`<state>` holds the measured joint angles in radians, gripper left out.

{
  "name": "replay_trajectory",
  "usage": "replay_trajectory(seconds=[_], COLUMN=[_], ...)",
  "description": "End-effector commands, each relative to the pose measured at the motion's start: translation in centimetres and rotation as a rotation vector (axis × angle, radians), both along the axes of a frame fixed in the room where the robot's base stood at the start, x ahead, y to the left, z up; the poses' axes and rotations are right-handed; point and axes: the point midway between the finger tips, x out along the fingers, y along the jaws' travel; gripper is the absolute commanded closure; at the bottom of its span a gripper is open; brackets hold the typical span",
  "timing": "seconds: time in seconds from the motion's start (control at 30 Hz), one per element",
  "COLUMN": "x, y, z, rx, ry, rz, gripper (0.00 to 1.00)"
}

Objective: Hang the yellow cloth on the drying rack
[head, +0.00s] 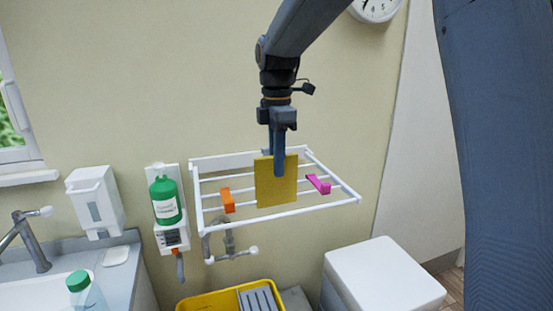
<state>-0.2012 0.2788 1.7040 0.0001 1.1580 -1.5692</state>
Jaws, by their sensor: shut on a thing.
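The yellow cloth (266,188) hangs upright and flat at the middle of the white drying rack (330,204). The rack is fixed to the wall and has several thin bars. My gripper (279,165) points down from above and is shut on the cloth near its top edge. The cloth covers parts of the bars behind it. I cannot tell whether it rests on a bar or only hangs in front of it.
On the rack are an orange item (227,200) left of the cloth and a pink item (318,184) right of it. Below are a yellow crate (205,303) and a white-lidded bin (383,272). A green bottle (165,200) and white dispenser (95,201) hang on the wall leftward.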

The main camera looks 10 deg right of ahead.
Motion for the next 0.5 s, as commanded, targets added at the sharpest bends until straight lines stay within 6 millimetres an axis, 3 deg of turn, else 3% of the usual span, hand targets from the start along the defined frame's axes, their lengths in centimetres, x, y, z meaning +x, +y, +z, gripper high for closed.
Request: replay_trajectory(seconds=[0.5], x=[0.0], y=[0.0], z=[-4.0], rx=[0.0], ry=[0.001], rz=[0.0], gripper=[0.99])
